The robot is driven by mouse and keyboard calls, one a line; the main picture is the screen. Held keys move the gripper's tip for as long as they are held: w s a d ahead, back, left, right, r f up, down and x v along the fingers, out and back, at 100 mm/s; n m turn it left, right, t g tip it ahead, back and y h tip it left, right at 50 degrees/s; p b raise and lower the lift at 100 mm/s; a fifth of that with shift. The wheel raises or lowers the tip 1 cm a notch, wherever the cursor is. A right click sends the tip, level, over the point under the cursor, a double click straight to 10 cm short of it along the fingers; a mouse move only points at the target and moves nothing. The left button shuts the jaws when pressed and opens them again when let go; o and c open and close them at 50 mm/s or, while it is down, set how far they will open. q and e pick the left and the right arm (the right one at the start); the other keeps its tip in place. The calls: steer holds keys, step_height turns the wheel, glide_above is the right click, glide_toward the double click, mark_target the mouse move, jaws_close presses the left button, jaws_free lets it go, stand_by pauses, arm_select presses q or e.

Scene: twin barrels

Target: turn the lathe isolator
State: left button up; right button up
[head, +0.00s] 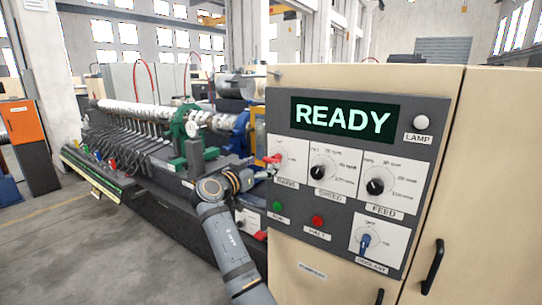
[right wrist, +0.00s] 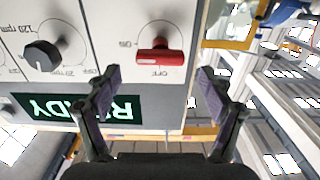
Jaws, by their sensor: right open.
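A red isolator handle (head: 272,159) sits on the white MAINS dial at the upper left of the grey control panel (head: 440,160). In the right wrist view, which shows the panel upside down, the red handle (right wrist: 160,57) lies level across its dial, with ON and OFF marks beside it. My right gripper (head: 262,174) is open and empty in front of the dial. In the wrist view its fingertips (right wrist: 160,75) stand on either side of the handle, apart from it; the remaining depth is hard to tell. My left gripper is not in view.
The panel also has a READY display (head: 345,117), a SPEED knob (head: 323,172), a FEED knob (head: 375,187), a blue COOLANT handle (head: 365,243), a green button (head: 277,206) and a red HALT button (head: 317,221). A long lathe (head: 150,215) stands to the left.

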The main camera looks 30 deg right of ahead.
mark_target(269, 160)
steer(key=p+x, duration=0.1)
steer(key=x, duration=0.3)
steer(key=shift+w+d, duration=0.1)
steer(key=shift+d, duration=0.15)
steer(key=shift+w+d+p, duration=0.1)
steer(key=shift+d+p, duration=0.15)
steer(key=shift+p, duration=0.05)
steer(key=c, duration=1.2)
steer(key=shift+o, duration=0.2)
steer(key=shift+f, duration=0.1)
